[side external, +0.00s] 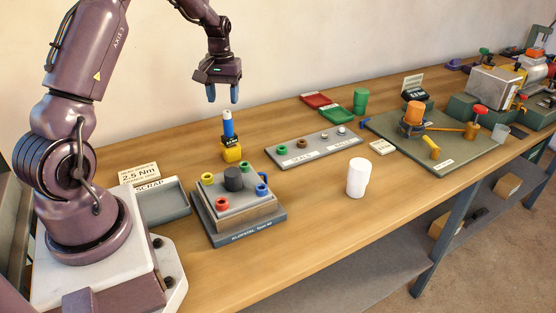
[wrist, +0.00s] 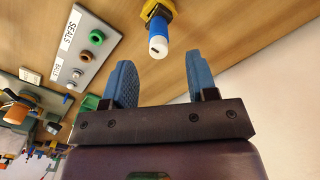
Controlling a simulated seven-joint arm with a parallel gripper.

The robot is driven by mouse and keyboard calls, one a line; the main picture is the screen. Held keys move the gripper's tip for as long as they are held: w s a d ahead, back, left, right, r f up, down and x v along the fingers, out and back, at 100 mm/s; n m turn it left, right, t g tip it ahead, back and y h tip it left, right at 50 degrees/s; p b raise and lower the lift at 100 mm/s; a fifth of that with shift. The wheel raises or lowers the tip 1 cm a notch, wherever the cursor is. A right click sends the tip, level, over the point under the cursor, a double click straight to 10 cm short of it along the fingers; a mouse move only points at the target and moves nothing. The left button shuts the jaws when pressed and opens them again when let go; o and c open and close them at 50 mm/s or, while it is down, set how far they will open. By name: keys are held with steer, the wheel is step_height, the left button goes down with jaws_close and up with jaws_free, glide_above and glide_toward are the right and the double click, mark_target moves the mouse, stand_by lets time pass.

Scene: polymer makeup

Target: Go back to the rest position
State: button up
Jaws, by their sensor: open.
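My gripper (side external: 222,93) hangs in the air above the back of the bench. Its two blue fingers are apart with nothing between them. In the wrist view the open fingers (wrist: 155,88) also show empty. Below the gripper, a blue-handled tool (side external: 228,125) with a white band stands upright in a yellow holder (side external: 231,152). The tool shows in the wrist view (wrist: 160,38) beyond the fingers, apart from them.
A grey fixture (side external: 238,222) with coloured rings and a black knob stands at the front. A white cup (side external: 357,178), a seals tray (side external: 313,148), a grey scrap tray (side external: 165,201) and a green mat (side external: 450,158) with a clamped orange part spread around. Bare wood lies between.

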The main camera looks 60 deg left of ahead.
steer(key=s+d+r+m+t, duration=0.2)
steer(key=s+d+r, duration=0.3)
steer(key=d, duration=0.5)
steer(key=s+d+r+m+t, duration=0.2)
steer(key=s+d+r+m, duration=0.2)
steer(key=d, duration=0.6)
steer(key=s+d+r+m+t, duration=0.1)
steer(key=s+d+r+m, duration=0.3)
steer(key=d+r, duration=0.3)
steer(key=s+d, duration=0.1)
steer(key=d, duration=0.2)
steer(key=shift+s+d+r+m+t, duration=0.25)
steer(key=shift+s+r+m+t, duration=0.05)
steer(key=shift+s+r+t, duration=0.1)
